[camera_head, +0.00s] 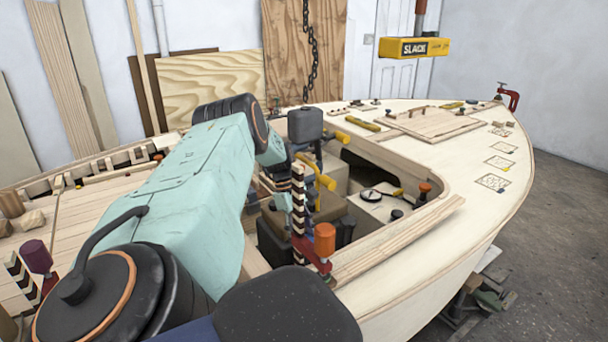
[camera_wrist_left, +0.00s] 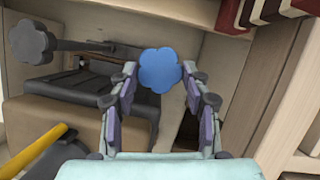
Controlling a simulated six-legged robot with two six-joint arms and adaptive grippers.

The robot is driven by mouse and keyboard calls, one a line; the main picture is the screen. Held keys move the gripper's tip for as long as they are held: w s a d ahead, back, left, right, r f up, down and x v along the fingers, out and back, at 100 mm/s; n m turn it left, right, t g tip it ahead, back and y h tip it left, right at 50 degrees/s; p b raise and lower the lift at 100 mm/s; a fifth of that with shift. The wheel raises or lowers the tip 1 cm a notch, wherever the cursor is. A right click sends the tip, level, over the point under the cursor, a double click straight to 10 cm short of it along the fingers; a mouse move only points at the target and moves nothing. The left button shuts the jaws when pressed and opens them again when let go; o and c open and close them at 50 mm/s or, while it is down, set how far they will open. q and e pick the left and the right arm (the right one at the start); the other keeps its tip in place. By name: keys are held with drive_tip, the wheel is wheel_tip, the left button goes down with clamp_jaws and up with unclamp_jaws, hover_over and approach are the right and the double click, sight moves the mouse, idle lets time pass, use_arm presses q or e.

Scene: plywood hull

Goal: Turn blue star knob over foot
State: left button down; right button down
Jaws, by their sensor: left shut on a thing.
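The blue star knob (camera_wrist_left: 159,70) sits between the two fingertips of my left gripper (camera_wrist_left: 160,84) in the left wrist view. The fingers touch it from both sides and are shut on it. In the head view my left arm reaches down into the hull opening, and its gripper and the blue knob are mostly hidden there. A dark, flat, foot-like piece (camera_wrist_left: 75,90) lies to the left of the blue knob in the wrist view; I cannot tell whether it is the foot. My right gripper is not in view.
A grey star knob (camera_wrist_left: 32,43) on a bar is left of my fingers. A yellow handle (camera_wrist_left: 38,150) is at lower left. A red clamp with an orange handle (camera_head: 324,240) stands at the opening's edge. A yellow SLACK box (camera_head: 414,47) hangs above the deck.

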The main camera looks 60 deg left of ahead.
use_arm(q)
drive_tip(key=shift+w+a+r, duration=0.1)
drive_tip(key=shift+a+r, duration=0.05)
drive_tip(key=shift+w+m, duration=0.1)
drive_tip(key=shift+m, duration=0.2)
drive_tip(key=shift+w+f+m+g+b, duration=0.1)
drive_tip(key=shift+f+m+g+b, duration=0.1)
drive_tip(key=shift+m+b, duration=0.35)
drive_tip(key=shift+f+m+g+b, duration=0.1)
drive_tip(key=shift+m+g+b, duration=0.1)
drive_tip(key=shift+m+b, duration=0.3)
drive_tip(key=shift+d+m+g+b, duration=0.2)
drive_tip(key=shift+m+g+b, duration=0.3)
drive_tip(key=shift+m+b, duration=0.55)
drive_tip(key=shift+r+m+g+b, duration=0.15)
drive_tip(key=shift+m+g+b, duration=0.3)
drive_tip(key=shift+m, duration=0.65)
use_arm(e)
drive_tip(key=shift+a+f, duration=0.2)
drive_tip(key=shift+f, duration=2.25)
use_arm(q)
drive_tip(key=shift+d, duration=0.1)
drive_tip(key=c, duration=1)
unclamp_jaws()
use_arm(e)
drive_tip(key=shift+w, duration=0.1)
